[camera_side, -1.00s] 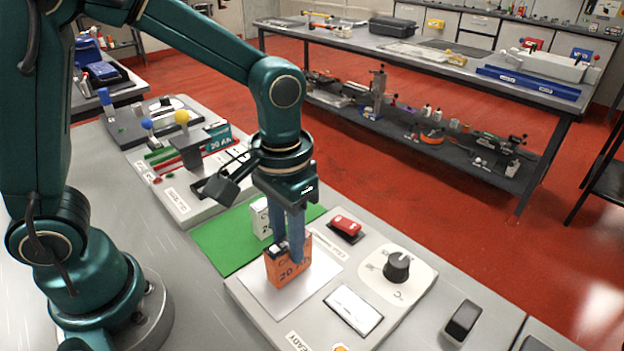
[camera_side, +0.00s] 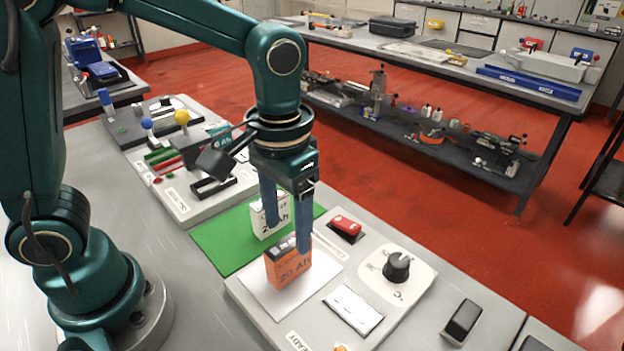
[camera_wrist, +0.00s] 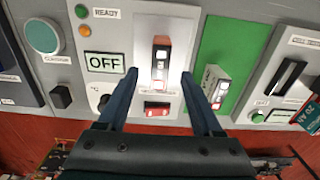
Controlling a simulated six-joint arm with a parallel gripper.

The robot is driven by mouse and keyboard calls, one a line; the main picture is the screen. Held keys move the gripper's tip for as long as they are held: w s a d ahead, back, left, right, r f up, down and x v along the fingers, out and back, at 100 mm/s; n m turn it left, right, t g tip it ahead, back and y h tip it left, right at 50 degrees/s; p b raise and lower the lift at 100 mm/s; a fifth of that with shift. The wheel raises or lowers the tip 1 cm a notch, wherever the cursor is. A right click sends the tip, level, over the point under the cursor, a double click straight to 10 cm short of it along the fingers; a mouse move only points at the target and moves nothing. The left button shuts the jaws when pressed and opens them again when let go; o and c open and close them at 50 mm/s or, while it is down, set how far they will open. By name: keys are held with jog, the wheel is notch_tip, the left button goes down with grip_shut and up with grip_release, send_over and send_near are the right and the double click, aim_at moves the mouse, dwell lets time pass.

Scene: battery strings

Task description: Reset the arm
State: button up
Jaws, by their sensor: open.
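My gripper (camera_side: 287,222) is open, its two blue fingers spread apart and pointing down. An orange battery marked 20 Ah (camera_side: 289,266) stands upright on the white pad (camera_side: 262,292) of the grey panel. The fingers are just above and around its top area in the side view; whether they touch it cannot be told. In the wrist view the orange battery (camera_wrist: 160,62) shows between the open fingers, with clear gaps on both sides. A white battery marked 20 Ah (camera_side: 270,216) stands on the green mat (camera_side: 218,243), partly hidden behind a finger.
A red switch (camera_side: 346,226), a black knob (camera_side: 397,266) and a blank display (camera_side: 353,308) sit on the panel; the wrist view shows a display reading OFF (camera_wrist: 105,63). A small dark device (camera_side: 463,320) lies at the right.

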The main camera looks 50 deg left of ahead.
jog(key=shift+r, duration=0.85)
jog(key=shift+w+a+r, duration=0.1)
jog(key=shift+a+r, duration=0.05)
jog(key=shift+r, duration=0.15)
jog(key=s+a+r+t, duration=0.3)
jog(key=s+a+t, duration=0.2)
jog(key=s+a, duration=0.1)
jog(key=shift+s+t, duration=0.3)
jog(key=shift+s, duration=0.4)
